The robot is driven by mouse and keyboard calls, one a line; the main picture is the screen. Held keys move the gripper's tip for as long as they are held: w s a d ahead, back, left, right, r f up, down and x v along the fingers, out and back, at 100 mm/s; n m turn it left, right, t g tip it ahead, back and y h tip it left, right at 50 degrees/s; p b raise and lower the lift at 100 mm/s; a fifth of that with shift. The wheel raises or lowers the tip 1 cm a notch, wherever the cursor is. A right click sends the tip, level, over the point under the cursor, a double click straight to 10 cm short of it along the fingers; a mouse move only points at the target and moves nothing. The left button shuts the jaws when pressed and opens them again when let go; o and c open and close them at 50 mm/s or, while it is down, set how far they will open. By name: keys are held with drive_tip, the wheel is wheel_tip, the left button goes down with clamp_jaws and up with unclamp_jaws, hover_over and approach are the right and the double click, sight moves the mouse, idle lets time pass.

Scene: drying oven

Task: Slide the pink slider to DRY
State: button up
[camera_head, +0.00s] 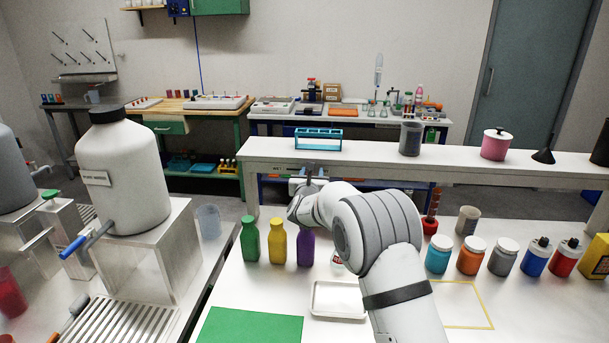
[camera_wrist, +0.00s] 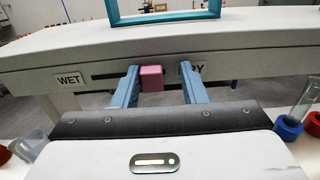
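The pink slider (camera_wrist: 151,78) sits in a dark horizontal slot on the front face of a white shelf edge (camera_wrist: 220,62), in the wrist view. The WET label (camera_wrist: 68,79) is left of the slot. The DRY label (camera_wrist: 191,70) is at the right and partly hidden by my right finger. My gripper (camera_wrist: 161,82) is open, with its blue fingers on both sides of the slider. The slider is close to the left finger, with a wider gap to the right finger; I cannot tell whether it touches. In the head view my gripper (camera_head: 308,180) is at the raised shelf, and the slider is hidden.
A blue-green rack (camera_head: 318,139) stands on the raised shelf (camera_head: 270,152) above my gripper. Green, yellow and purple bottles (camera_head: 277,243) stand below it on the bench. A white tray (camera_head: 338,300) and several coloured jars (camera_head: 470,257) flank my arm.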

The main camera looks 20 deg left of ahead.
drive_tip(key=shift+o, duration=0.4)
drive_tip(key=shift+a, duration=0.15)
drive_tip(key=s+d+b, duration=0.1)
drive_tip(key=s+b, duration=0.1)
drive_tip(key=s, duration=0.5)
drive_tip(key=shift+s, duration=0.4)
drive_tip(key=shift+d, duration=0.1)
